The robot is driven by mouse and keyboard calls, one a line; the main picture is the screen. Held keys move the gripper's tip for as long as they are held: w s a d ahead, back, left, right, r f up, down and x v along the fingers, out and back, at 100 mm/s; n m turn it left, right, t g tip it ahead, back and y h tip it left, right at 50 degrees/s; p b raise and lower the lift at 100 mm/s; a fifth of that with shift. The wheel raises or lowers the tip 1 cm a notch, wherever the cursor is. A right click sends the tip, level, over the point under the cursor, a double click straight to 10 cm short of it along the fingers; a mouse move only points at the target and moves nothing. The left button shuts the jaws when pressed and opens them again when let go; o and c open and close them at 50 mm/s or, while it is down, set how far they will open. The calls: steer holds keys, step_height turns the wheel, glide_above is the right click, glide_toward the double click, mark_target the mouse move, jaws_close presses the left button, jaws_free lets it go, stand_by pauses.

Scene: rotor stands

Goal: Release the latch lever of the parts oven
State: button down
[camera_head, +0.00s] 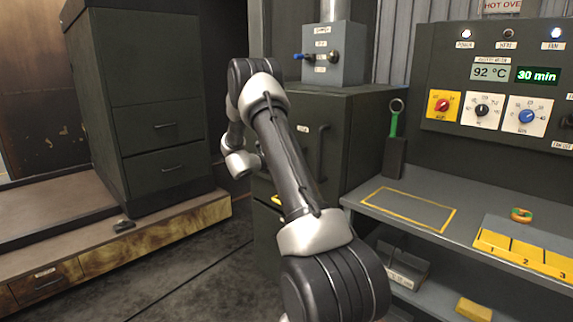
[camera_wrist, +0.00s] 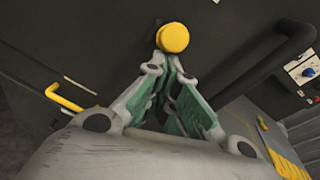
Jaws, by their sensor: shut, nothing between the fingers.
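The parts oven (camera_head: 345,125) is the dark green cabinet behind my arm in the head view. In the wrist view a round yellow knob (camera_wrist: 173,38), which looks like the end of the latch lever, stands out from the dark door just beyond my fingertips. My gripper (camera_wrist: 171,76) is shut and empty, its green-padded fingers pointing at the knob. I cannot tell whether they touch it. The lever's shaft is mostly hidden behind the knob. In the head view my arm hides the knob and my fingers.
A black bar handle (camera_wrist: 262,68) is right of the knob in the wrist view. A bent yellow handle (camera_wrist: 70,101) is at lower left. In the head view a grey bench (camera_head: 400,184) with a yellow-outlined area stands right of the oven, and a dark drawer cabinet (camera_head: 150,80) stands left.

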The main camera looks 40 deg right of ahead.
steer(key=shift+r, duration=0.65)
